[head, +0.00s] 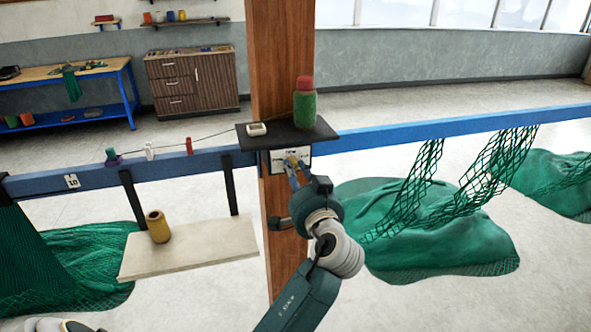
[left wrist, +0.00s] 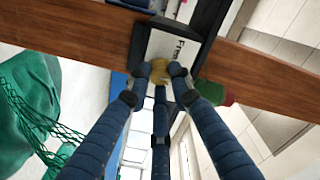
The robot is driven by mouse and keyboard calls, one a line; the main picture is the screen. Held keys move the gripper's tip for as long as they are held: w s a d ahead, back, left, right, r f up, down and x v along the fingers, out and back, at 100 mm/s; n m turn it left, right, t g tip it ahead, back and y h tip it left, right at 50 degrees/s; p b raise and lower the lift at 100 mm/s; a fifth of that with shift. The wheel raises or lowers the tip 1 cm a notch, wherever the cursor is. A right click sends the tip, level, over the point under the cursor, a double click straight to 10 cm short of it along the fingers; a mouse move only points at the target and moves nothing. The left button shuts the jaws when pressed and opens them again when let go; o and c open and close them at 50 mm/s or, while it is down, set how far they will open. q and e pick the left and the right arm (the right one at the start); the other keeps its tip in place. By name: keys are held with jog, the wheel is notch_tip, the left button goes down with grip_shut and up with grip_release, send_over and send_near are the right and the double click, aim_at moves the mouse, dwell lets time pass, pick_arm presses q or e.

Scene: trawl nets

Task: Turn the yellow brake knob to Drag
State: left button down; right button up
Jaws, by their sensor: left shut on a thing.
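The yellow brake knob (head: 290,160) sits on a white label plate (head: 305,153) on the wooden post, just under a small black shelf. My left gripper (head: 295,172) reaches up from below and is shut on the knob. In the left wrist view the fingers (left wrist: 160,78) close around the knob (left wrist: 160,69), hiding most of it. Black lettering that looks like "Free" shows on the plate (left wrist: 163,46) beside the knob. The rest of the plate and the knob's pointer are hidden, so its setting cannot be told. My right gripper is not in view.
The black shelf (head: 284,139) above the knob carries a green spool (head: 304,108) with a red top and a small white block (head: 257,129). A blue rail (head: 440,128) runs both ways from the wooden post (head: 281,60). Green nets (head: 430,235) hang and lie at right.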

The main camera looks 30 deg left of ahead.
pick_arm(q)
jog(key=shift+r, duration=0.1)
dwell(0.5)
jog(key=c, duration=1.5)
grip_release()
jog(key=shift+c, duration=0.2)
jog(key=v, duration=1.2)
